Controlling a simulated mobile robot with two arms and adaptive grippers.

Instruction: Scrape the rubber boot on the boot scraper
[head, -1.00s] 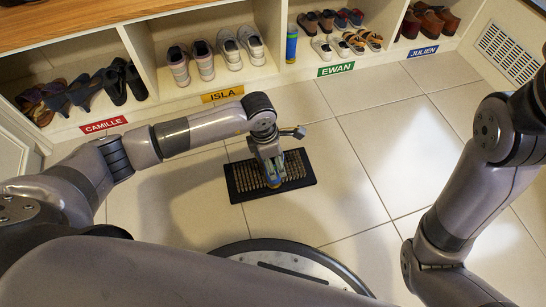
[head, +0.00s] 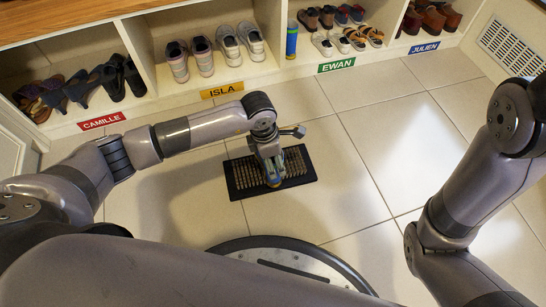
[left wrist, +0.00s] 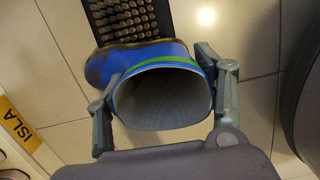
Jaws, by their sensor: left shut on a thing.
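The boot scraper (head: 243,177) is a dark rectangular mat with brown bristles on the tiled floor, and it also shows at the top of the left wrist view (left wrist: 97,10). My left gripper (head: 270,165) is over the scraper, pointing down. In the left wrist view my left gripper (left wrist: 165,100) is shut on the rubber boot (left wrist: 150,52), with a finger on each side of its open top. The boot is blue with a green rim band and brown dirt on its foot. In the head view the gripper mostly hides the boot (head: 274,182). Contact between sole and bristles is unclear.
Cubbies with several pairs of shoes (head: 202,52) line the back, labelled CAMILLE, ISLA, EWAN and JULIEN. A blue bottle-like object (head: 292,40) stands in the EWAN cubby. The floor (head: 350,190) right of the scraper is clear. My right arm is at the right; its gripper is outside the view.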

